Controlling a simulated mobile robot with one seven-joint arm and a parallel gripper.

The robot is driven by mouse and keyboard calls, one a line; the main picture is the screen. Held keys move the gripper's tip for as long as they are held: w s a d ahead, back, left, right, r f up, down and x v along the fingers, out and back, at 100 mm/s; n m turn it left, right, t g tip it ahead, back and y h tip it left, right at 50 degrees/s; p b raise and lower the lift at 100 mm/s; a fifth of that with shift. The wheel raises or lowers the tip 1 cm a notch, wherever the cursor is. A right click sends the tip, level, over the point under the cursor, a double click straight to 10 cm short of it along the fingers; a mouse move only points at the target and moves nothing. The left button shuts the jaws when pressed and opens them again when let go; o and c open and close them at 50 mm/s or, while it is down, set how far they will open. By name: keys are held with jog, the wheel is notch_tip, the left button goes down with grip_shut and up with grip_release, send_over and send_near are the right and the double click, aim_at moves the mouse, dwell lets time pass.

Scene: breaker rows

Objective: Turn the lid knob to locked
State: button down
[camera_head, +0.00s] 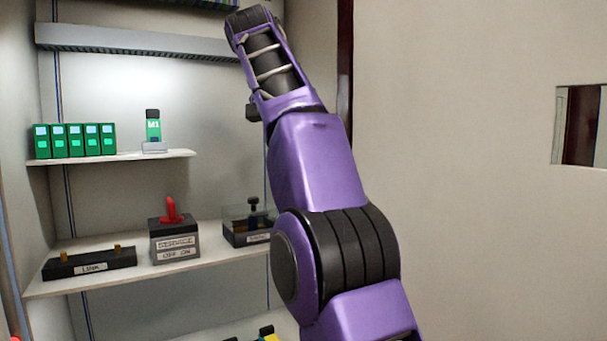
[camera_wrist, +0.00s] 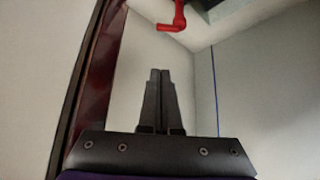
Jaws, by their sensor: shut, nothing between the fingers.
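A low dark box with a clear, see-through lid (camera_head: 235,218) sits at the right end of the middle shelf. A black knob (camera_head: 253,204) stands up from it. The label on its front is too small to read, and I cannot tell which way the knob is turned. My gripper (camera_wrist: 160,75) shows in the wrist view with its two fingers together, shut and empty. Neither the box nor its knob can be made out in the wrist view. In the head view my arm rises at the right of the shelves, and the fingertips cannot be made out.
The middle shelf (camera_head: 110,278) also holds a red-levered switch box (camera_head: 175,245) and a black LINK block (camera_head: 90,264). Several green modules (camera_head: 75,141) and one separate module (camera_head: 153,128) stand above. A red bent handle (camera_wrist: 175,22) shows in the wrist view.

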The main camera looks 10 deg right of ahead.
jog(key=x, duration=1)
jog(key=s+a, duration=0.2)
jog(key=s, duration=0.1)
jog(key=shift+s+a+b, duration=0.2)
jog(key=shift+s+b, duration=0.1)
jog(key=shift+b, duration=0.05)
jog(key=shift+s, duration=0.1)
